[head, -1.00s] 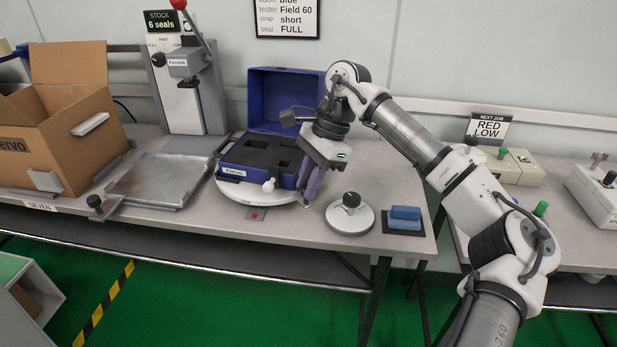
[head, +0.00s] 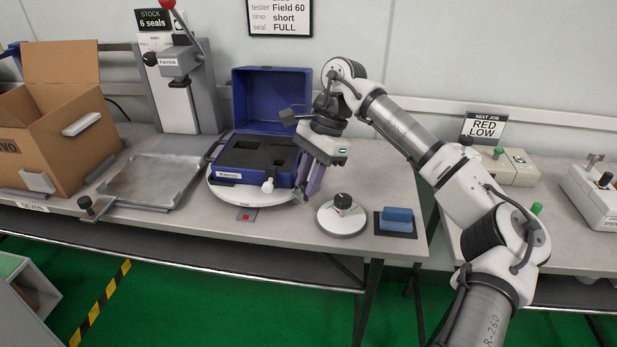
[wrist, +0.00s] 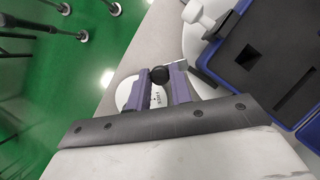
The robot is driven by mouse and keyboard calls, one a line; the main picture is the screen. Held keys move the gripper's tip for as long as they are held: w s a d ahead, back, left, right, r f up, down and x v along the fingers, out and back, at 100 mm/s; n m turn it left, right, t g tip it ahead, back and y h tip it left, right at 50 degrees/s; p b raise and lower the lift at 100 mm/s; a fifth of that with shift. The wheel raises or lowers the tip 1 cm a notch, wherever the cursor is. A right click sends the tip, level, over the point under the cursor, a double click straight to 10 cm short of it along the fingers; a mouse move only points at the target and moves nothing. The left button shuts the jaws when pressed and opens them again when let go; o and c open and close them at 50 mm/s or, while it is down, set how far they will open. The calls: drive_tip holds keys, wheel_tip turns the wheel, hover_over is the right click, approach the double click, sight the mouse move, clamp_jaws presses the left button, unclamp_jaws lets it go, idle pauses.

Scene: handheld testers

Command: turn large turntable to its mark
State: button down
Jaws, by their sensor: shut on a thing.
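The large turntable (head: 220,196) is a white disc on the bench. It carries an open blue case (head: 270,97) with dark foam and a front label. A white knob (head: 268,186) stands at its front and also shows in the wrist view (wrist: 204,16). A red square mark (head: 245,216) lies on the bench before the disc. My gripper (head: 309,190), with purple fingers, is low at the disc's right edge.
A metal tray (head: 150,182), a press (head: 181,80) and a cardboard box (head: 60,130) are to the left. The bench's front edge is close.

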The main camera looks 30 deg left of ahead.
drive_tip(key=c, duration=1.3)
unclamp_jaws()
drive_tip(key=shift+r, duration=0.1)
drive_tip(key=p+v, duration=0.1)
drive_tip(key=v, duration=1.2)
drive_tip(key=shift+w+d+r+p, duration=0.15)
drive_tip(key=shift+w+r+p, duration=0.1)
drive_tip(key=shift+p, duration=0.05)
